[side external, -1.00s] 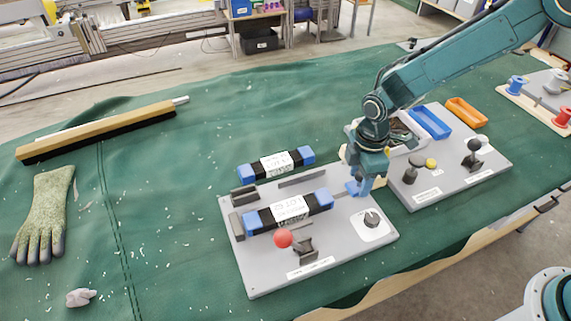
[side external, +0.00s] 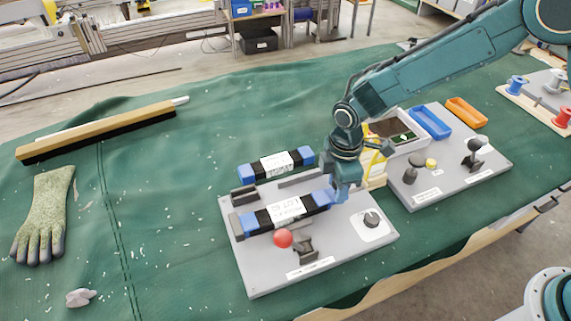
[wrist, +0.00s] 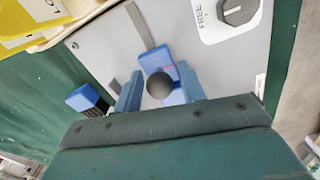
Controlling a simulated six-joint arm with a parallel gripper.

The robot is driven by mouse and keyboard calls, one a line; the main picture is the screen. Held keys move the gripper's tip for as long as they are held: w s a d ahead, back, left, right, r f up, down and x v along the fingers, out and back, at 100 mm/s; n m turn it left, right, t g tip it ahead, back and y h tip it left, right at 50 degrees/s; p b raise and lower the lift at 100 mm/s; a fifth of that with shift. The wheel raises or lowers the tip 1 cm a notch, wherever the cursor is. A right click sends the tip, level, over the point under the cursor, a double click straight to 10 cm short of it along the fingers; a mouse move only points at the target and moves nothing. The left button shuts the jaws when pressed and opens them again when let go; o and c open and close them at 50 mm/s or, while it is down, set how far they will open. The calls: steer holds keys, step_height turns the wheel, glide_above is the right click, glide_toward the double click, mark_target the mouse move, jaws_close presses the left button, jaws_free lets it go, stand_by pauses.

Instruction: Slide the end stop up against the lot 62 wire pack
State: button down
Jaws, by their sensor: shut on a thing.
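The lot 62 wire pack (side external: 286,209), black with blue ends and a white label, lies on the grey fixture plate (side external: 340,255). My gripper (side external: 342,192) is low over the plate at the pack's right end. In the wrist view my gripper (wrist: 158,92) is shut on the dark round knob of the blue end stop (wrist: 157,60). In the side view the stop and the pack's right end run together beside my fingers. I cannot tell whether a gap remains. The wrist view hides the lot 62 pack behind my gripper.
A second wire pack (side external: 275,164) lies just behind the plate; its blue end shows in the wrist view (wrist: 83,97). A dial (side external: 372,219) marked FREE and a red-balled lever (side external: 283,238) stand on the plate. A second grey plate (side external: 455,170) is at right.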

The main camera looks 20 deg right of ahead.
steer(key=c, duration=1.1)
jaws_free()
steer(key=shift+c, duration=0.2)
steer(key=shift+r, duration=0.2)
step_height(320, 180, up, 14)
steer(key=shift+f, duration=0.2)
